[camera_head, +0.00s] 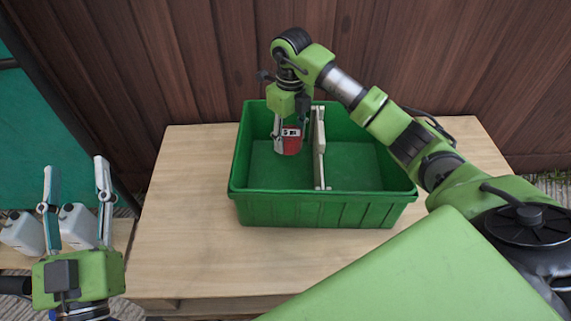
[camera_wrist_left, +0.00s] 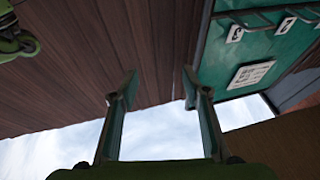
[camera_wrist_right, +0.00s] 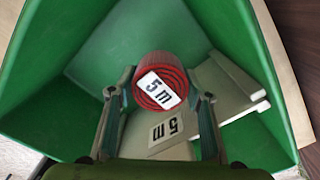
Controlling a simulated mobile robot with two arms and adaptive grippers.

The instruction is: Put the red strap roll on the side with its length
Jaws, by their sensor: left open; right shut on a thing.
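The red strap roll (camera_head: 290,146) hangs in my right gripper (camera_head: 289,128), over the left side of the green crate (camera_head: 325,209). My right gripper is shut on the roll. In the right wrist view the roll (camera_wrist_right: 181,69) shows its coiled end and a white "5 m" label, between the fingers. A pale divider (camera_head: 319,150) splits the crate into left and right sides. I cannot tell whether the roll touches the crate floor. My left gripper (camera_head: 76,167) is open and empty, left of the table.
The crate stands on a wooden table (camera_head: 185,220), bare to its left and in front. The crate's right side looks empty. White jugs (camera_head: 22,234) stand at the far left, behind my left gripper. A brown plank wall (camera_head: 190,60) rises behind the table.

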